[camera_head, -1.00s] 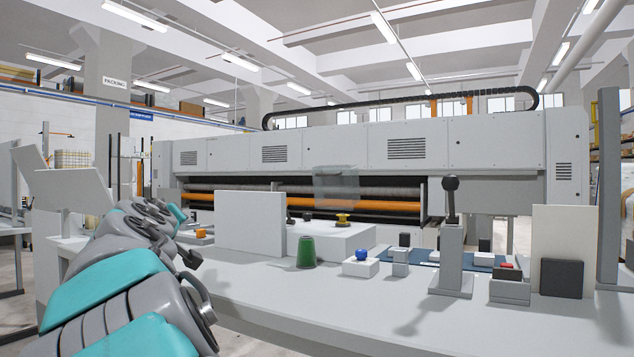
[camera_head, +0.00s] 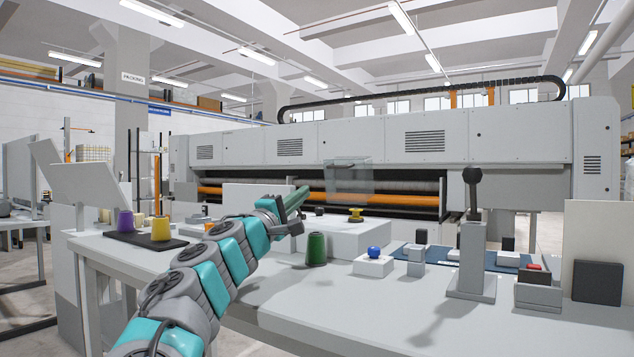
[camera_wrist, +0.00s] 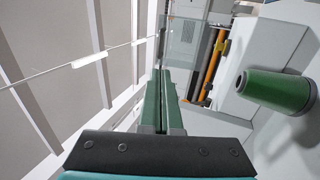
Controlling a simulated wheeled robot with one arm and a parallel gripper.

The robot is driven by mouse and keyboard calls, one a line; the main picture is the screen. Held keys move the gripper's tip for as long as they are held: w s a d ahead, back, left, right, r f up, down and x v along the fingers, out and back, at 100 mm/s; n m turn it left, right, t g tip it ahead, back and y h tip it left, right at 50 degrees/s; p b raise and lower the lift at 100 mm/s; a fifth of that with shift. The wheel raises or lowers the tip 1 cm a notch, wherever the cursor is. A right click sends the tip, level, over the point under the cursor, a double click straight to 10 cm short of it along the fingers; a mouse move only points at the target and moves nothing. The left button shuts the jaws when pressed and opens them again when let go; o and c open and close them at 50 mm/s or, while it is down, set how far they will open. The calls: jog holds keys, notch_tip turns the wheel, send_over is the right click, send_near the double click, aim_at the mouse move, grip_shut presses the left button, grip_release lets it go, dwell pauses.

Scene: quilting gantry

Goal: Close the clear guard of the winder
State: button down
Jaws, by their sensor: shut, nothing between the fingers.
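The winder is a white box (camera_head: 345,240) on the bench, with a yellow spool (camera_head: 355,215) on top. Its clear guard (camera_head: 348,177) is a see-through box shape standing raised above the spool, with a gap beneath it. In the wrist view the clear guard (camera_wrist: 184,44) shows beyond the fingertips. My gripper (camera_head: 303,190) has green fingers and is shut and empty. It is left of the guard and apart from it in the head view, above the green cone. In the wrist view my gripper (camera_wrist: 160,72) has its fingers together.
A green cone (camera_head: 316,250) stands in front of the winder; it is large at right in the wrist view (camera_wrist: 278,92). A white panel (camera_head: 250,197) stands behind my arm. A blue knob (camera_head: 374,252) on a block and a tall lever (camera_head: 473,230) stand to the right.

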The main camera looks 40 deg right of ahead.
aim_at(336, 168)
jog(key=p+x, duration=0.2)
jog(key=x, duration=1.1)
jog(key=shift+d+r, duration=0.1)
jog(key=shift+d, duration=0.2)
jog(key=shift+r, duration=0.1)
